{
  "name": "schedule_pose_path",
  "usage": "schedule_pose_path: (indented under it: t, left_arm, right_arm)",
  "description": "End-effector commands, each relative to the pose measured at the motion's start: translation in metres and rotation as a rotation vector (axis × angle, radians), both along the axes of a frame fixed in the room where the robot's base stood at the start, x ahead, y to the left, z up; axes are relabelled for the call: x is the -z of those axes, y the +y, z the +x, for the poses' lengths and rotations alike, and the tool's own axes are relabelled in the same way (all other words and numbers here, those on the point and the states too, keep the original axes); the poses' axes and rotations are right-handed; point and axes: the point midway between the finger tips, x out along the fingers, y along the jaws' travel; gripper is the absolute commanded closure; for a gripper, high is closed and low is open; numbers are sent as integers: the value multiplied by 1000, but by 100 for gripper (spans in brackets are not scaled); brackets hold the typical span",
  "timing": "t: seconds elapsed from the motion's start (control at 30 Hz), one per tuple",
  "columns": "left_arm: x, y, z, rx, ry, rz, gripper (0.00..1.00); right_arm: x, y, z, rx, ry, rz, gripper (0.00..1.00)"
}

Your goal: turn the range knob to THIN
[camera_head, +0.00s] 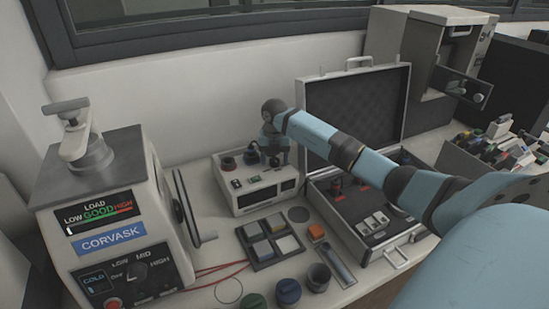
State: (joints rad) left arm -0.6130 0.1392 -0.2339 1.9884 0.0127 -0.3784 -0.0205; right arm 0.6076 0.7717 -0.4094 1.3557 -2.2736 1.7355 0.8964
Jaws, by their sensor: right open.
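A small white instrument box (244,200) stands in the middle of the table, with dark round knobs (228,163) on its top and a small green display on its front. No THIN label is readable, so I cannot tell which knob is the range knob. My right gripper (275,157) points down over the right part of the box's top. It is open, and its fingers hide what is beneath them. I cannot tell whether they touch a knob. My left gripper is not in view.
A CORVASK press (110,243) with a LOW/MID/HIGH knob stands at left. An open case (330,205) lies right of the box, partly behind my arm.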

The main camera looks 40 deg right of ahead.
Motion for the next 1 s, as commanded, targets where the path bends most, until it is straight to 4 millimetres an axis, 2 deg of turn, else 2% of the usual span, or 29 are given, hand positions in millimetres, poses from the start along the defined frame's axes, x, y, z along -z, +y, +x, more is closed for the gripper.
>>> schedule_pose_path:
  t: [0.3,0.5,0.53,0.77,1.0]
  left_arm:
    - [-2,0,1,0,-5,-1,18]
    - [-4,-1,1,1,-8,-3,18]
    - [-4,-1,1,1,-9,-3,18]
    - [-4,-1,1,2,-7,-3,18]
    - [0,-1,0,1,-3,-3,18]
  right_arm:
    - [3,0,0,0,-1,-1,39]
    - [3,0,0,0,-1,-1,85]
    - [3,0,0,0,-1,-1,88]
    - [2,0,0,-12,-1,-1,88]
    - [3,-1,0,-105,1,-4,88]
